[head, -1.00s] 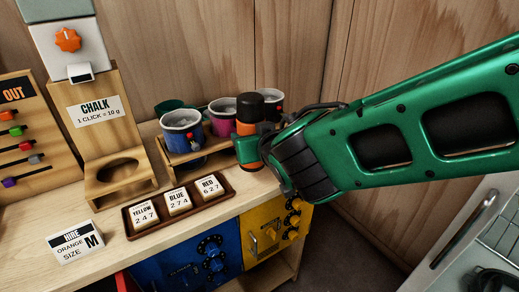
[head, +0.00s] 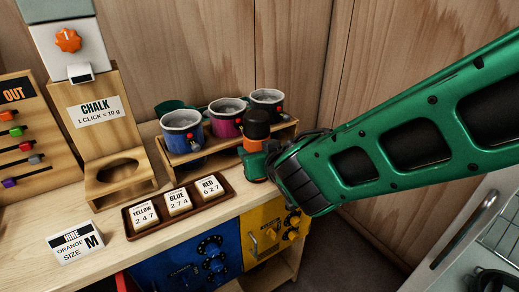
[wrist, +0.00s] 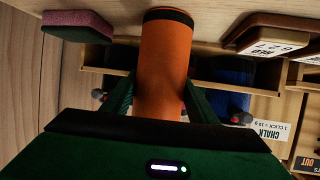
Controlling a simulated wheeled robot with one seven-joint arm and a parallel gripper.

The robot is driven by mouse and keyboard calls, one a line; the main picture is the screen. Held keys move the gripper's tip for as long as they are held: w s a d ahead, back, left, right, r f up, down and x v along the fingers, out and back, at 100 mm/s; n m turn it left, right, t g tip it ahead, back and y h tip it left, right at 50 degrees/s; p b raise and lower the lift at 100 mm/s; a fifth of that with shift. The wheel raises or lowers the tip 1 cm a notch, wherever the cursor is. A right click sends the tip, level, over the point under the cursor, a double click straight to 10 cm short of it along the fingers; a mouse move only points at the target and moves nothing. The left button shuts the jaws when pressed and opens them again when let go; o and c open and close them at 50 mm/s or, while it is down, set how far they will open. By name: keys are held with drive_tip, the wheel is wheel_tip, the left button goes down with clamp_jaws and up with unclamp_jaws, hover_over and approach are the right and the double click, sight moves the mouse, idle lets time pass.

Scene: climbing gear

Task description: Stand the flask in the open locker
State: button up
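The flask, orange with a black lid (head: 257,119), is upright at the right end of the bench, in front of the mugs. In the wrist view its orange body (wrist: 164,62) fills the space between the two green fingers. My gripper (head: 256,163) comes in from the right and is shut on the flask; it also shows in the wrist view (wrist: 158,100). I cannot tell whether the flask's base touches the bench. Below the bench, the blue locker door (head: 182,270) and the yellow locker door (head: 259,225) look shut. No open locker is clearly visible.
Several speckled mugs (head: 182,131) stand in a wooden rack beside the flask. A tray of number cards (head: 131,218) lies in front. A chalk dispenser (head: 90,100) and a hire sign (head: 76,243) are left. A pink block (wrist: 78,25) shows in the wrist view.

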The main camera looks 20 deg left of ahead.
drive_tip(key=o, duration=0.4)
